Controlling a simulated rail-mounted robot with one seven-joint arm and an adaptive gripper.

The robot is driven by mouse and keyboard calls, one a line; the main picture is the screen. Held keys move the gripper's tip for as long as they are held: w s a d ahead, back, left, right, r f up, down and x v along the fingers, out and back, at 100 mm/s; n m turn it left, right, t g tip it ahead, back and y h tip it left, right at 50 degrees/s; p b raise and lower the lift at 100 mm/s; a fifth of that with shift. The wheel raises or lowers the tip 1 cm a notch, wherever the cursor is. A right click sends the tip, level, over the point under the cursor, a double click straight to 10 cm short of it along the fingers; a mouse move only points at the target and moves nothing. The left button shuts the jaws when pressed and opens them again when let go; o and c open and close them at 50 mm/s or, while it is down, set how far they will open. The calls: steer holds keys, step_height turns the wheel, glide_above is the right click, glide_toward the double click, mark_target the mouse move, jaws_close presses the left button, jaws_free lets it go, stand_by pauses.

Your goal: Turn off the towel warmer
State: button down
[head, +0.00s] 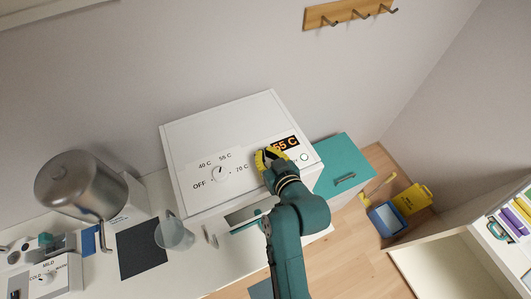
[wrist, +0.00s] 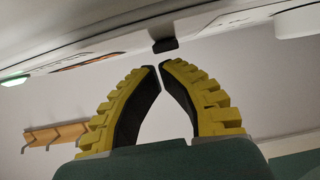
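The towel warmer (head: 220,125) is a white box on the counter. Its front panel has a dial (head: 219,174) marked OFF, 40 C, 55 C and 70 C. Its lit display (head: 285,143) reads 55 C. The dial's pointer seems to aim up near 55 C, but it is small. My gripper (head: 268,157) is at the panel, between dial and display, covering part of the front. In the wrist view my gripper's yellow-backed fingers (wrist: 158,65) nearly meet at the tips, with nothing between them. A dark knob (wrist: 165,45), apparently the dial, lies just beyond the tips.
A metal urn (head: 80,190) and a clear jug (head: 174,233) stand left of the warmer. A teal cabinet (head: 340,165) is on the right. A blue bucket (head: 387,218) and yellow sign (head: 412,198) are on the floor. A hook rail (head: 345,12) is on the wall.

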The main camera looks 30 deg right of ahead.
step_height(320, 180, down, 2)
steer(key=b, duration=0.3)
steer(key=shift+s+t, duration=0.15)
steer(key=shift+t, duration=0.25)
steer(key=t+b, duration=0.1)
steer(key=b, duration=0.3)
steer(key=shift+s+f, duration=0.2)
steer(key=shift+r+t, duration=0.4)
steer(key=shift+r, duration=0.05)
steer(key=shift+r+p, duration=0.35)
steer(key=shift+r, duration=0.05)
steer(key=r+p, duration=0.1)
steer(key=r, duration=0.1)
steer(key=s+r+p, duration=0.1)
steer(key=shift+s+r+p, duration=0.1)
steer(key=shift+r+p, duration=0.25)
steer(key=shift+p, duration=0.05)
steer(key=s+b, duration=0.2)
steer(key=s, duration=0.7)
steer(key=shift+s+a+r, duration=0.15)
steer(key=shift+s+r, duration=0.05)
steer(key=shift+r, duration=0.1)
